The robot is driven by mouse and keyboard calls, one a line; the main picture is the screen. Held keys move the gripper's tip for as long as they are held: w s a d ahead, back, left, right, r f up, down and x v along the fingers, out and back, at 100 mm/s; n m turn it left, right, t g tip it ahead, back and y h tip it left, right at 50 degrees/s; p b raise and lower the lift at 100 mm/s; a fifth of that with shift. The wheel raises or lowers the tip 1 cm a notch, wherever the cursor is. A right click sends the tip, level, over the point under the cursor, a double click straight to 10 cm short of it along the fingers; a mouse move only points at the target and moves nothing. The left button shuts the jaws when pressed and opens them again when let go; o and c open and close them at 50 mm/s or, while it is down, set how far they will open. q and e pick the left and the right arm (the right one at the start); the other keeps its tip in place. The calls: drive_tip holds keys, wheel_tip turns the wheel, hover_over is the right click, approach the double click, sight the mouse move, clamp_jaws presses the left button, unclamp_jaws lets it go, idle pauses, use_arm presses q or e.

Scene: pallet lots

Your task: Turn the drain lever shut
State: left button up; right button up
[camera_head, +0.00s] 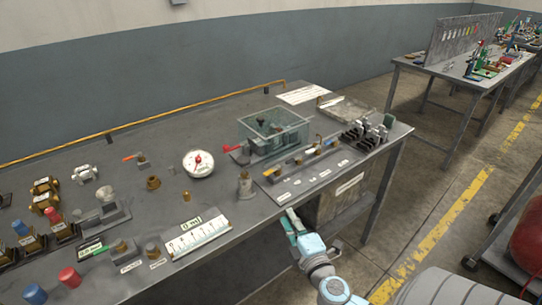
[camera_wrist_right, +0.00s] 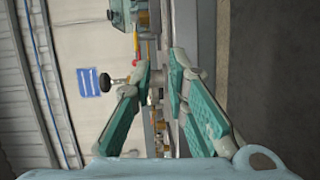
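Two lever-like handles show on the bench in the head view: a red lever (camera_head: 227,149) beside a clear box, and an orange lever (camera_head: 132,156) on a small brass-and-grey fitting further left. I cannot tell from labels which is the drain lever. My right gripper (camera_head: 289,219) is at the bench's front edge, apart from both levers and in front of the long grey panel. In the wrist view its two teal-padded fingers (camera_wrist_right: 164,66) are spread with a gap and nothing held between them. My left gripper is out of view.
The clear box (camera_head: 276,127) stands mid-bench. A white round gauge (camera_head: 198,163), a metal post (camera_head: 245,186) and a white scale block (camera_head: 197,234) stand left of my gripper. The grey panel (camera_head: 290,191) carries small parts. Black clamps (camera_head: 361,136) stand near the right end.

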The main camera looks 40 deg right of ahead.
sight(269, 174)
drive_tip(key=shift+n+t, duration=0.4)
drive_tip(key=r+x, duration=0.1)
drive_tip(key=x, duration=0.4)
drive_tip(key=r+x, duration=0.1)
drive_tip(key=x, duration=0.3)
drive_tip(key=r+x, duration=0.1)
drive_tip(key=x, duration=0.4)
drive_tip(key=shift+w+a+r, duration=0.15)
drive_tip(key=shift+w+a, duration=0.05)
drive_tip(key=shift+w, duration=0.2)
drive_tip(key=shift+c, duration=0.2)
clamp_jaws()
